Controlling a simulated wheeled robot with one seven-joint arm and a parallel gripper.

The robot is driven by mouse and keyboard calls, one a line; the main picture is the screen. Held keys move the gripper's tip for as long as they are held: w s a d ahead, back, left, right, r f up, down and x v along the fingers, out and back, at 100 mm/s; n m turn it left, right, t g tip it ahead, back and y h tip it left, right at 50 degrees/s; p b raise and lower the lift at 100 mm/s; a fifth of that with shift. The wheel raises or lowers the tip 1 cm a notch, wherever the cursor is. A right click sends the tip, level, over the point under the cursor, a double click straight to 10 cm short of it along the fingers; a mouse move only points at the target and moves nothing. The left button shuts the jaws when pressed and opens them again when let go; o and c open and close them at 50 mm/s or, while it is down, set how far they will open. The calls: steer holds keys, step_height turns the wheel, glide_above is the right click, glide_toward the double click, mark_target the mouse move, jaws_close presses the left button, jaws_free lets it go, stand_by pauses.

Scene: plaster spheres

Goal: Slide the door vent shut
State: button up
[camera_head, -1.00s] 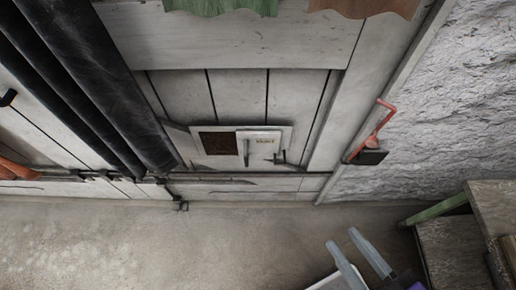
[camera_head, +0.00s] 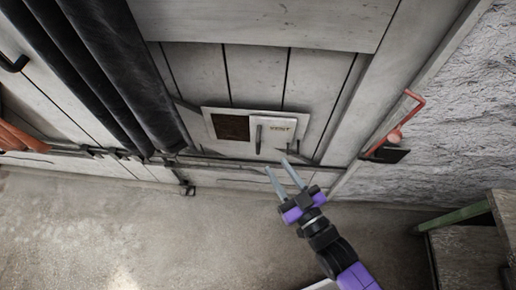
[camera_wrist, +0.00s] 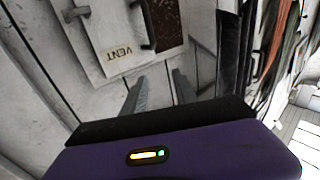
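The door vent is low on the grey plank door. Its white sliding cover (camera_head: 277,128), marked "VENT", sits on the right half of a pale frame. The dark brown opening (camera_head: 231,127) shows uncovered on the left half. An upright handle (camera_head: 259,138) stands at the cover's left edge. In the wrist view the cover (camera_wrist: 112,30), its handle (camera_wrist: 145,25) and the brown opening (camera_wrist: 168,22) show upside down. My gripper (camera_head: 281,172) is open and empty, just below the cover, its fingers pointing up at the door. It also shows in the wrist view (camera_wrist: 158,92).
Dark padded rolls (camera_head: 105,80) hang left of the vent. A red bent bar (camera_head: 410,110) with a dark block is on the right near the rough white wall (camera_head: 450,120). A wooden bench (camera_head: 480,240) stands at the lower right. The floor (camera_head: 120,230) at left is clear.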

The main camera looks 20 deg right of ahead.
mark_target(259, 149)
steer(key=w+f, duration=0.5)
steer(key=f, duration=0.3)
steer(key=shift+m, duration=0.3)
steer(key=w, duration=0.2)
steer(key=w+a, duration=0.1)
steer(key=w, duration=0.4)
steer(key=shift+w+a+r+b, duration=0.25)
steer(key=shift+w+b, duration=0.05)
steer(key=shift+w, duration=0.1)
jaws_close()
stand_by(0.4)
